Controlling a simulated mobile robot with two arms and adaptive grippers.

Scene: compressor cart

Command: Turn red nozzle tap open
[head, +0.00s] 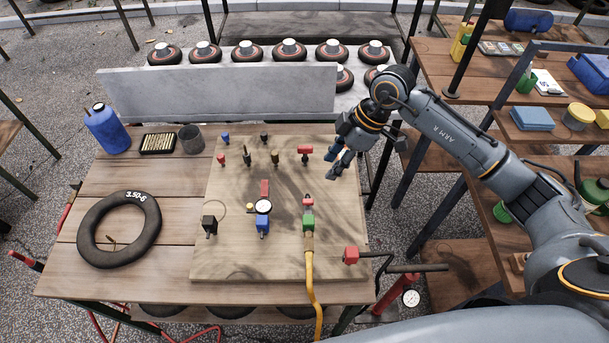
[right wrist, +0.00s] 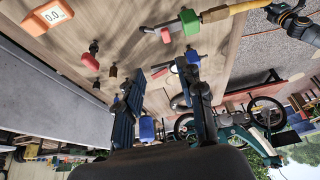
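Several small fittings stand on a light wooden board (head: 285,235). A red T-shaped handle (head: 305,151) is near its back right edge. Another red part (head: 308,201) sits just behind a green block (head: 308,222) joined to a yellow hose (head: 309,260). I cannot tell for certain which red part is the nozzle tap. My right gripper (head: 336,167) hangs over the board's right edge, right of the red T-handle and apart from it. In the right wrist view its two fingers (right wrist: 163,85) are spread with nothing gripped. My left gripper is not in view.
A blue block with a round gauge (head: 263,207) stands mid-board. A black tyre (head: 119,229) lies at the left. A grey metal panel (head: 220,92) stands along the back, with several wheels (head: 290,52) behind it. Shelves stand at the right.

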